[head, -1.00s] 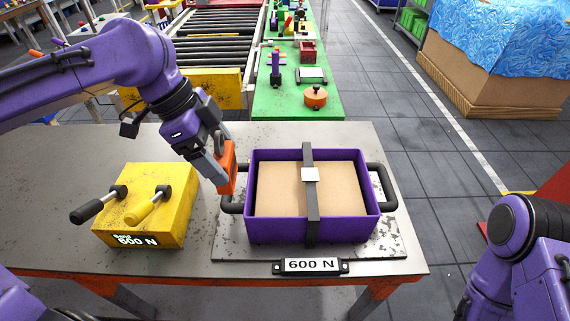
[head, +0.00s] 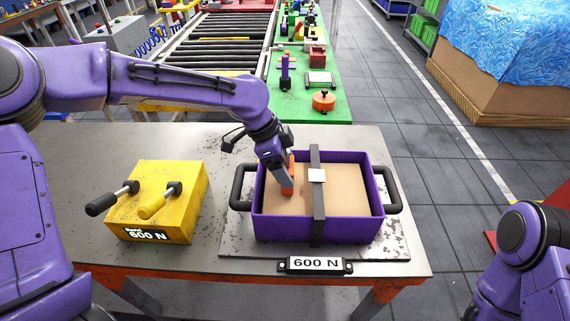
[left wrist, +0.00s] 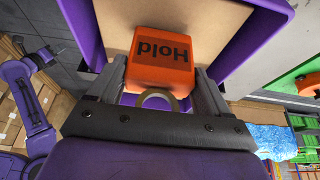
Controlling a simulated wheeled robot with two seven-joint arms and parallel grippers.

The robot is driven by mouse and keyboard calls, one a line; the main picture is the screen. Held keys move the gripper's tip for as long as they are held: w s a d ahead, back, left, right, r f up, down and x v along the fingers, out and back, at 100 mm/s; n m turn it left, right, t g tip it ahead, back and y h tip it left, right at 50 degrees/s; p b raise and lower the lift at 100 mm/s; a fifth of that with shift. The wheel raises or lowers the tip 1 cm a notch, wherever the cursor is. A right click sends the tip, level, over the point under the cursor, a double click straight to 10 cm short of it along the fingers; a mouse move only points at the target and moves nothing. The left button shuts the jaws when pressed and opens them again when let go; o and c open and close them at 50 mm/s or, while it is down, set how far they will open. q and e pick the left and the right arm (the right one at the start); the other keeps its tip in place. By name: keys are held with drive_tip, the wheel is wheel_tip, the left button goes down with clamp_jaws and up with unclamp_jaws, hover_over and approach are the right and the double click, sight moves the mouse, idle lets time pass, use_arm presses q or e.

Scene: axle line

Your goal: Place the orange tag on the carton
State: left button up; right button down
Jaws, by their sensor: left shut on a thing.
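The orange tag (left wrist: 160,62), marked "Hold", is between the fingers of my left gripper (left wrist: 155,95). In the head view my left gripper (head: 287,180) is shut on the orange tag (head: 290,188), over the left part of the carton. The carton (head: 350,190) is a tan flat top inside a purple tray (head: 285,229) with black side handles. A dark strap (head: 316,215) with a white square crosses its middle. The tag is left of the strap; I cannot tell whether it touches the carton. My right gripper is not in view; only part of that arm shows at lower right.
A yellow block (head: 180,215) with two handled tools stands left of the tray on the grey table (head: 75,180). A "600 N" plate (head: 316,265) sits at the front edge. A green strip (head: 300,108) with several parts lies behind the table.

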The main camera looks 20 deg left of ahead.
use_arm(q)
drive_tip(key=shift+w+f, duration=0.2)
drive_tip(key=shift+f, duration=0.2)
drive_tip(key=o, duration=1)
drive_tip(key=shift+s, duration=0.1)
drive_tip(key=v, duration=1.2)
drive_tip(key=shift+b, duration=0.45)
